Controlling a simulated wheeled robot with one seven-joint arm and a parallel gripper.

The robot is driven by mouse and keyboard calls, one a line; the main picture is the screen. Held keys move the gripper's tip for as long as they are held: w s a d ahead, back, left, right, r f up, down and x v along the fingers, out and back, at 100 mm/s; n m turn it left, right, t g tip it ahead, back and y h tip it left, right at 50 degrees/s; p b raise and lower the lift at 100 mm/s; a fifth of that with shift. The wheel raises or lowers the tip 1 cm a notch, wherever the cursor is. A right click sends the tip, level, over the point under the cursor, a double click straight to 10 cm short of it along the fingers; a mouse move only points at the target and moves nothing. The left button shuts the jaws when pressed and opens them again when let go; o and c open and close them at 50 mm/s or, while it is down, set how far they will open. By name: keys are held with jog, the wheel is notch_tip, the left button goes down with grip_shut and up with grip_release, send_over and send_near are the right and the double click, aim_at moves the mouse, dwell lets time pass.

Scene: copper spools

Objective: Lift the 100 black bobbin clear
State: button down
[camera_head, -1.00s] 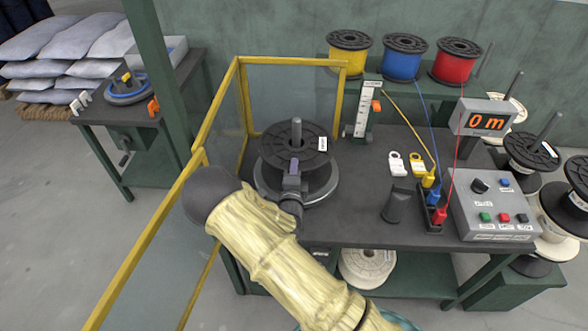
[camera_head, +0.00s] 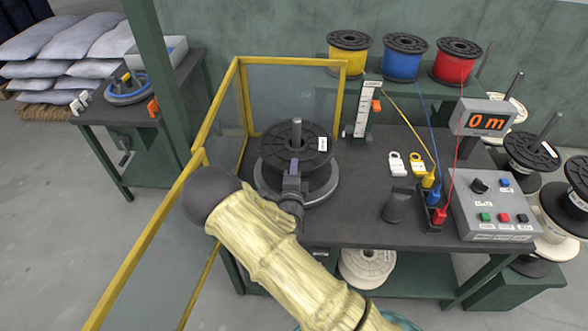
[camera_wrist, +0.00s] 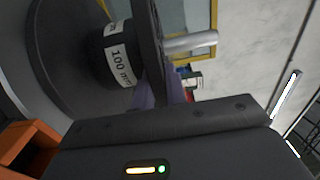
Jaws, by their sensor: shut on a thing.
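The black bobbin (camera_head: 318,144) sits over the spindle (camera_head: 297,128) on the grey round base (camera_head: 328,190) inside the yellow-framed guard. Its white label reads 100 in the wrist view, where its dark barrel and flange (camera_wrist: 118,55) fill the upper left. My gripper (camera_head: 294,170) is at the near side of the bobbin, shut on its upper flange. In the wrist view the purple finger pads (camera_wrist: 158,95) lie against the flange. The spindle (camera_wrist: 190,42) shows beyond the flange there. Any gap between bobbin and base is hard to tell.
The yellow-framed guard (camera_head: 240,85) stands left and behind. A height scale (camera_head: 362,110) stands behind right. Yellow, blue and red spools (camera_head: 403,58) sit on the back shelf. A black stand (camera_head: 397,206) and a control box (camera_head: 490,205) are on the right of the bench.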

jog(key=shift+r, duration=0.15)
dwell(0.5)
notch_tip(320, 180, up, 25)
jog(key=p, duration=1.1)
jog(key=shift+r, duration=0.2)
dwell(0.7)
jog(key=shift+r, duration=0.1)
